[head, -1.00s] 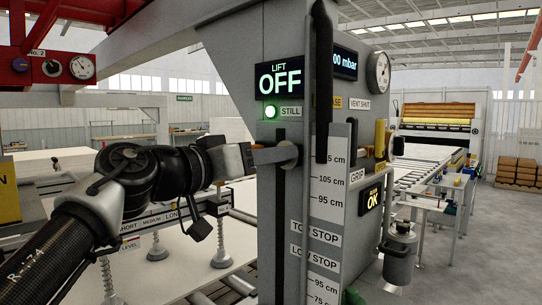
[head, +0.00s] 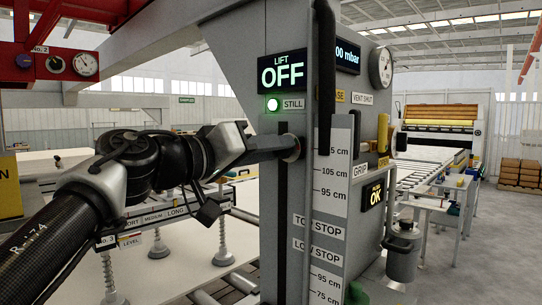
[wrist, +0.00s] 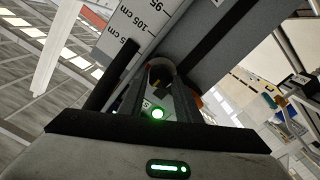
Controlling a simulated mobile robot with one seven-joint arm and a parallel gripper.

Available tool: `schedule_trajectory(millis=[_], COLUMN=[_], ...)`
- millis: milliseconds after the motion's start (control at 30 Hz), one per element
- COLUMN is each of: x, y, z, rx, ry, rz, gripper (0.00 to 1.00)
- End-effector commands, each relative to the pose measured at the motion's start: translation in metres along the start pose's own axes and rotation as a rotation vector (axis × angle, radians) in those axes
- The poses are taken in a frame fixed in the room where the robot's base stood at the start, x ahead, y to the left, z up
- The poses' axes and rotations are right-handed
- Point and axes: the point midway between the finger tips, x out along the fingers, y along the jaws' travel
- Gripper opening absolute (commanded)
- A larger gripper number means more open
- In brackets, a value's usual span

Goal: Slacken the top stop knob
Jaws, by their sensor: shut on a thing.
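The round grey top stop knob (head: 291,148) sits at the front of the grey column, at the dark vertical slot beside the height scale. My gripper (head: 280,147) reaches in from the left, its fingers shut on the knob. In the wrist view the knob (wrist: 161,67) is at the far end of the two dark fingers, partly hidden by them. A TOP STOP label (head: 317,226) is lower on the column, above a LOW STOP label (head: 317,252).
The lift display (head: 282,73) reads OFF, with a lit green lamp (head: 273,105) marked STILL below it. A black vertical hose or bar (head: 325,80) runs close right of the knob. A roller conveyor (head: 420,170) is at right. White panels lie behind my arm.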

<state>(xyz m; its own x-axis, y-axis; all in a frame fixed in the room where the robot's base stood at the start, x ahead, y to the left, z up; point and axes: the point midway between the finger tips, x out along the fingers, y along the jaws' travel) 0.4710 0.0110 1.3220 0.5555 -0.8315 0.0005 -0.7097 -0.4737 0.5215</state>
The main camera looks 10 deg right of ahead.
Motion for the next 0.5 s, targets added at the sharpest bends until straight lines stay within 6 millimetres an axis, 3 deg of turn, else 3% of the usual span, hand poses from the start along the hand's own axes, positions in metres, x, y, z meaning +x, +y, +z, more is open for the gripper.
schedule_trajectory(millis=[500], x=[-0.0002], y=[-0.001], z=[0.0004], rx=[-0.286], ry=[-0.001], rz=[-0.001], gripper=[0.08])
